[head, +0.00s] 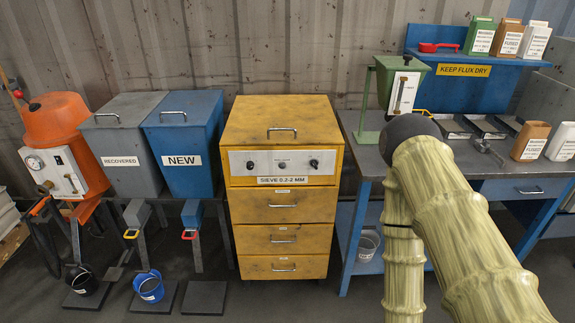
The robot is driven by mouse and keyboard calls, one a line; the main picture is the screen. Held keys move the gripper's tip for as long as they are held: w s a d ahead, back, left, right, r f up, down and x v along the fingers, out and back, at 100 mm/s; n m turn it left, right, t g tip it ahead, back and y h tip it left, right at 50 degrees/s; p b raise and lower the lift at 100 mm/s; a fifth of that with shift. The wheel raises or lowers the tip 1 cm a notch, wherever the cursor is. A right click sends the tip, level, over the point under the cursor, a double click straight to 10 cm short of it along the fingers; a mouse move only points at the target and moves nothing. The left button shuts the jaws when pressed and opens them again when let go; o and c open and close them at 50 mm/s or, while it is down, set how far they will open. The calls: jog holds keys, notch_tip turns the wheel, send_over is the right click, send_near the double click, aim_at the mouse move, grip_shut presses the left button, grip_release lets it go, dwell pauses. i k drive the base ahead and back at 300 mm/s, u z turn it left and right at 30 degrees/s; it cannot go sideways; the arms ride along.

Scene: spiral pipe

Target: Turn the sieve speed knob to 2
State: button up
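The yellow sieve cabinet (283,226) stands in the middle, labelled "SIEVE 0.2-2 MM". Its pale control panel (265,157) carries a dark knob at the left (250,166), a small control in the middle (281,165) and another dark knob at the right (314,164). The knob markings are too small to read, so I cannot tell which is the speed knob or its setting. My arm shows at the right, in front of the workbench. My gripper is not in view, and nothing of mine covers the panel.
Grey "RECOVERED" (122,147) and blue "NEW" (187,145) hoppers stand left of the cabinet, beside an orange tank (64,128). A workbench (515,195) with a green hopper (395,80) stands at the right. The floor right in front of the cabinet looks clear.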

aim_at(250, 165)
jog(key=k, duration=0.5)
jog(key=u, duration=1.25)
jog(key=i, duration=0.65)
jog(key=z, duration=0.2)
